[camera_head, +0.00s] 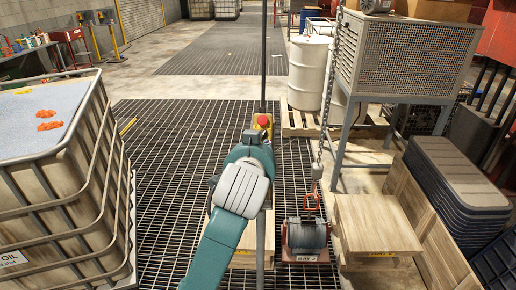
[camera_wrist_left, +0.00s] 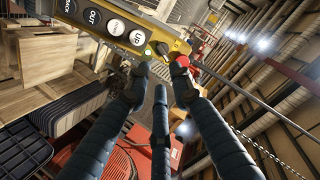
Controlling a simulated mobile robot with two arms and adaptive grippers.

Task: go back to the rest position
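My left arm reaches up from the bottom of the head view, and its wrist hides the left gripper there. In the left wrist view, the dark fingers of my left gripper (camera_wrist_left: 160,76) are spread apart with nothing between them. The pendant also shows above my wrist in the head view (camera_head: 256,123). My right gripper is in neither view.
A chain (camera_head: 328,100) with a red hook (camera_head: 307,200) hangs over a grey cylindrical load (camera_head: 307,235). A caged tank (camera_head: 98,165) stands left. A mesh cabinet (camera_head: 415,60), a white drum (camera_head: 309,75) and a wooden crate (camera_head: 375,225) stand right. Grating (camera_head: 160,150) is clear left of my arm.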

